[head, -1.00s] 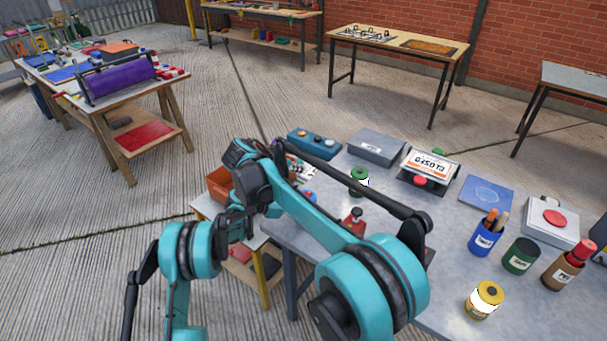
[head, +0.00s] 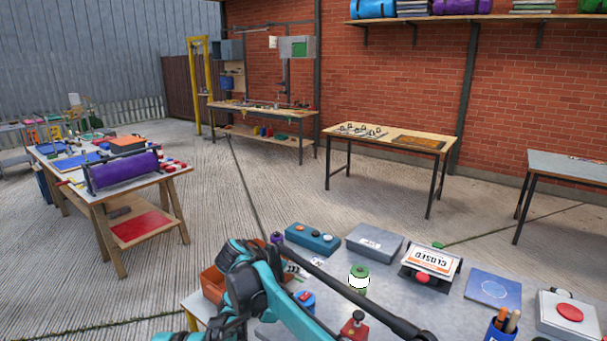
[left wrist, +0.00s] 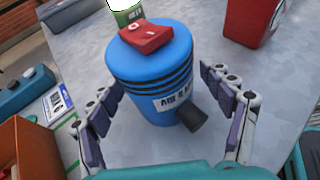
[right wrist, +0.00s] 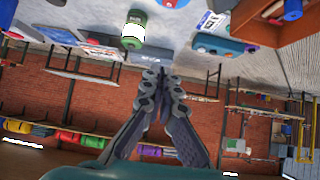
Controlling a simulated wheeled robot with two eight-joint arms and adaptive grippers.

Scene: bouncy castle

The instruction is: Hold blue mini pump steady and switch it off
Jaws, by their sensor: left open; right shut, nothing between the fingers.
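The blue mini pump (left wrist: 155,75) stands upright on the grey table in the left wrist view. It has a red switch (left wrist: 146,36) on top, black bands, a white label and a dark nozzle. My left gripper (left wrist: 158,82) is open, with one finger on each side of the pump; I cannot tell whether they touch it. In the head view the pump (head: 305,298) is partly hidden behind my teal arm. My right gripper (right wrist: 163,75) is shut and empty in the right wrist view, apart from the pump, whose edge shows at the top.
A green can (head: 359,279) stands close to the pump. A red object (head: 354,326) is near the front. An orange tray (head: 213,284) is at the left. A blue box with buttons (head: 312,238), a grey box (head: 374,242) and a CLOSED sign (head: 431,260) line the back.

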